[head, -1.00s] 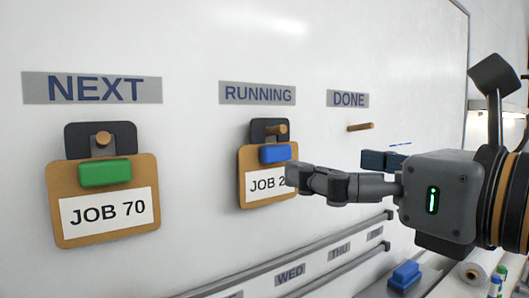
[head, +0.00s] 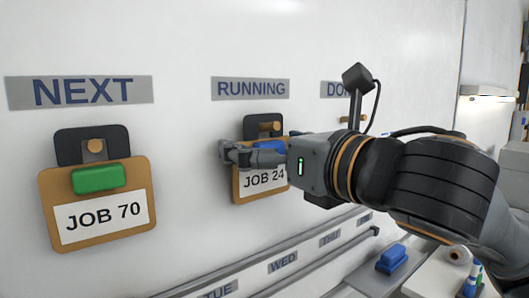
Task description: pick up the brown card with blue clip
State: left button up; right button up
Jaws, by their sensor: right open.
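The brown card with the blue clip (head: 264,181) hangs from a peg under the RUNNING label on the whiteboard. It reads JOB 24. My right gripper (head: 228,153) is in front of it, with its fingers across the upper part of the card at the height of the blue clip (head: 268,147). The fingers cover part of the clip and the card's left edge. The gripper is open. I cannot tell whether a finger touches the card. My left gripper is not in view.
A second brown card with a green clip (head: 98,180), reading JOB 70, hangs on a peg under NEXT. The DONE peg (head: 352,119) is partly behind my right arm. Rails (head: 300,250) with weekday labels run below. A blue object (head: 392,258) lies at the lower right.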

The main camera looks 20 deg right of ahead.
jog(key=shift+s+d, duration=0.1)
jog(key=shift+c, duration=0.6)
jog(key=c, duration=0.5)
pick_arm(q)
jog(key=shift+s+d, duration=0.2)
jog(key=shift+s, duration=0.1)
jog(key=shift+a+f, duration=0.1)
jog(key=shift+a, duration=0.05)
pick_arm(e)
jog(key=shift+s+r+b, duration=0.2)
jog(key=shift+r+b, duration=0.1)
jog(key=shift+b, duration=0.05)
pick_arm(q)
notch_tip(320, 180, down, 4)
jog(key=b, duration=0.3)
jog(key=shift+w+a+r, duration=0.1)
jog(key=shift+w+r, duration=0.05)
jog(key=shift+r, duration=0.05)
pick_arm(e)
jog(key=v, duration=1.7)
jog(key=shift+s+d, duration=0.15)
jog(key=shift+s, duration=0.1)
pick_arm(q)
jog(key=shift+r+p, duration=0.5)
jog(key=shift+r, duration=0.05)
pick_arm(e)
jog(key=shift+r, duration=0.45)
